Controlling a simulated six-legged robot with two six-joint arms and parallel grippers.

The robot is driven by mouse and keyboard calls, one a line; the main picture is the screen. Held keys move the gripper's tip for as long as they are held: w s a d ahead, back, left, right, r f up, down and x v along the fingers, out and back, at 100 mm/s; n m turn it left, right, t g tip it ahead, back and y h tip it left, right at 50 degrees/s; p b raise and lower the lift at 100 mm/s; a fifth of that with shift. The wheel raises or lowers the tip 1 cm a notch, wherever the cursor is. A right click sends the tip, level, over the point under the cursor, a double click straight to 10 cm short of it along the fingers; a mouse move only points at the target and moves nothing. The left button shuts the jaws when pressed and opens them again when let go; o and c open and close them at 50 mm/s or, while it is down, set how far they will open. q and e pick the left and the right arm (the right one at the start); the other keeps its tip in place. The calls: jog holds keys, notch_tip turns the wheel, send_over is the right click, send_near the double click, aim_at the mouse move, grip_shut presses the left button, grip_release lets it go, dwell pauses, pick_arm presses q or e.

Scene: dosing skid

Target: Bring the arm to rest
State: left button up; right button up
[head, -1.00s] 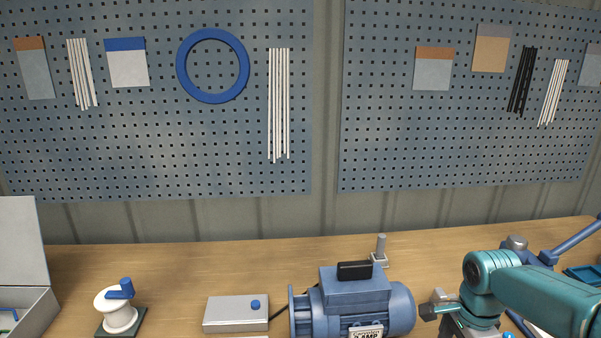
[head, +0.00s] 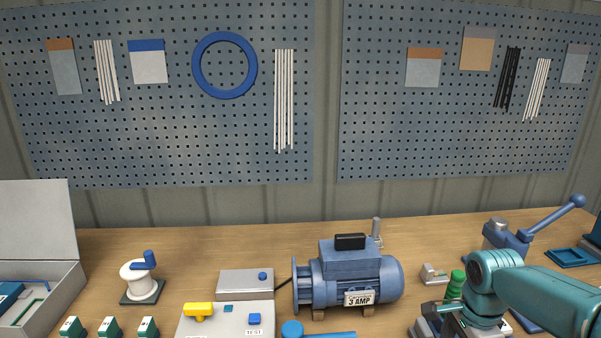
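My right arm, teal, comes in from the right edge in the head view and bends down at its wrist. The dark end of my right gripper (head: 449,326) is low in the picture, right of the motor, and partly cut off by the bottom edge. Its fingertips are not clear, so I cannot tell whether it is open or shut or holds anything. My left gripper is not in view.
A blue motor (head: 345,279) marked 3 AMP stands left of my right arm. A blue lever device (head: 513,238) and a green-handled item (head: 455,286) are close to the arm. A control box (head: 226,323), spool (head: 139,281) and open case (head: 42,228) stand further left.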

jog(key=s+a+f+n+y, duration=0.2)
jog(key=s+a+f+n, duration=0.5)
jog(key=f, duration=0.7)
jog(key=s+a+f+n+y, duration=0.2)
jog(key=s+a+f+n, duration=0.6)
jog(key=s+a+f, duration=0.4)
notch_tip(320, 180, down, 4)
jog(key=shift+s+r, duration=0.25)
jog(key=shift+s, duration=0.95)
